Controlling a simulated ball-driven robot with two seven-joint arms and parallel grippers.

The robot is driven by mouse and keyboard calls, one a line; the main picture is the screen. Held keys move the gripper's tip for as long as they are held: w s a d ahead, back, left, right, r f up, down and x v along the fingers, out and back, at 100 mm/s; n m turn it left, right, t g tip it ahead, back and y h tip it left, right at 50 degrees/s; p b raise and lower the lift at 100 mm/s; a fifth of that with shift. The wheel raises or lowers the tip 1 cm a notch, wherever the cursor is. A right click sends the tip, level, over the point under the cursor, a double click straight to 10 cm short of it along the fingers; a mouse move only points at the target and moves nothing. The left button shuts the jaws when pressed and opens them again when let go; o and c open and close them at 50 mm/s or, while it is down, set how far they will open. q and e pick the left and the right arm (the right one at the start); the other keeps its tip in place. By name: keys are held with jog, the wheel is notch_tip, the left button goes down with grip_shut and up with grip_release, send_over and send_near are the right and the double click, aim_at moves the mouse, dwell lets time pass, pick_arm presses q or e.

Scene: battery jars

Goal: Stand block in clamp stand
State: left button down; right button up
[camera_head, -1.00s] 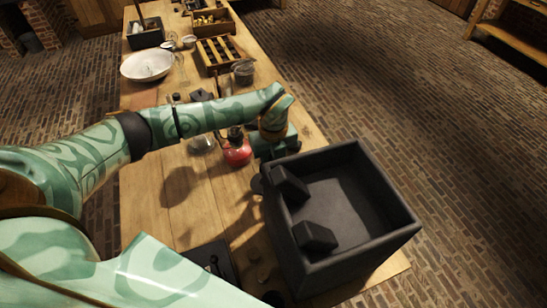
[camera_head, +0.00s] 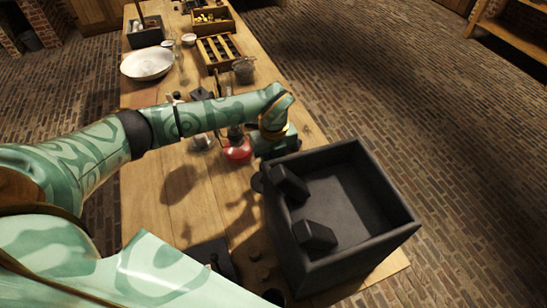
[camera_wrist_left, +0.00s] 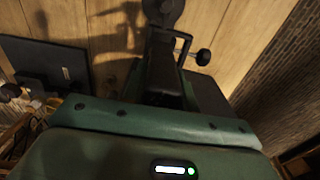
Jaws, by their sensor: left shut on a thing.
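My left gripper (camera_head: 280,146) hangs at the end of the arm, just behind the dark crate's far left corner. It is shut on a dark thing, probably the block (camera_wrist_left: 166,72), mostly hidden by the gripper body and hard to make out in the wrist view. A dark bracket with a round knob (camera_wrist_left: 203,57) shows beside the fingers in that view, perhaps part of the clamp stand; whether it touches the held thing I cannot tell. A dark disc (camera_wrist_left: 163,10) lies beyond the fingers. My right gripper is not in view.
The large dark crate (camera_head: 378,238) stands at the table's right edge, with two dark angular pieces inside. A red flask-like thing (camera_head: 237,151) is close left of my gripper. A black plate (camera_head: 213,258) lies in front. A white bowl (camera_head: 147,63) and trays stand farther back.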

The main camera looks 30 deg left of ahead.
pick_arm(q)
jog(key=shift+f, duration=0.15)
jog(key=shift+f+b, duration=0.4)
jog(key=shift+f, duration=0.25)
dwell(0.5)
jog(key=shift+f+b, duration=1.5)
jog(key=shift+f, duration=1.6)
jog(key=c, duration=1)
grip_release()
notch_tip(320, 180, up, 16)
jog(key=shift+f+p, duration=0.1)
jog(key=shift+p, duration=1.05)
jog(key=shift+r, duration=0.3)
